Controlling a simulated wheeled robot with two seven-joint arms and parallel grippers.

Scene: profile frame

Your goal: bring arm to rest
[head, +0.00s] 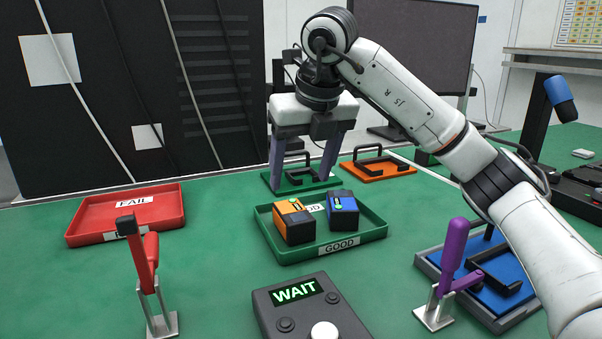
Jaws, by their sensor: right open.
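My right arm comes in from the right, and my right gripper (300,183) hangs pointing down above the back part of the green tray labelled GOOD (360,239). Its two purple-grey fingers are wide apart with nothing between them. In the tray stand an orange and black block (293,222) and a blue and black block (342,211), side by side. Behind the fingers a green plate with a black handle (322,182) shows partly. My left gripper does not show.
A red FAIL tray (125,215) lies at left. An orange handled plate (378,168) is behind. In front are a red-handled clamp (146,265), a box reading WAIT (297,292), a purple-handled clamp (453,258) and a blue handled plate (500,270). A monitor (425,45) stands at the back.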

